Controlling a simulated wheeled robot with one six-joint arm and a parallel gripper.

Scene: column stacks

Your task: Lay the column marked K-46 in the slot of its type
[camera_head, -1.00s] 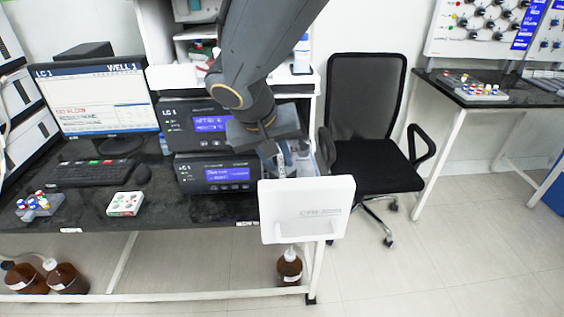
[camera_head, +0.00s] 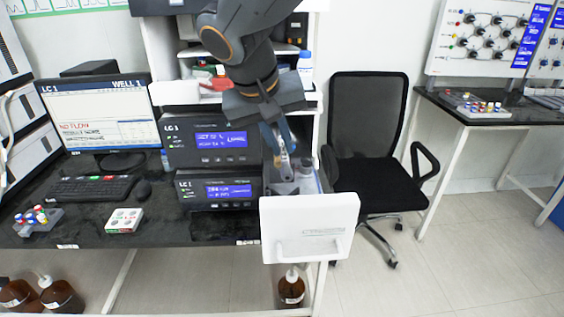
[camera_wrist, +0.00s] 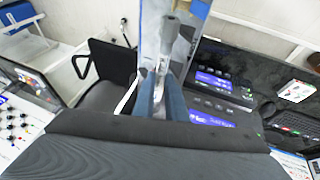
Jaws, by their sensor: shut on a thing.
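My gripper (camera_head: 280,150) has blue fingers and hangs over an open compartment behind a white front panel (camera_head: 282,222). It is shut on a small silvery column (camera_head: 285,165), which hangs tilted below the fingertips. In the wrist view the fingers (camera_wrist: 160,90) close around a thin metallic piece of the column (camera_wrist: 162,66). I cannot read any mark on it, so K-46 is not confirmed. A grey cylindrical part (camera_head: 304,168) stands in the compartment right beside the column. The compartment's floor and any slots are mostly hidden.
Two stacked LC units (camera_head: 208,143) stand close left of my gripper. A black chair (camera_head: 368,130) stands right of the compartment. Brown bottles (camera_head: 291,287) are below.

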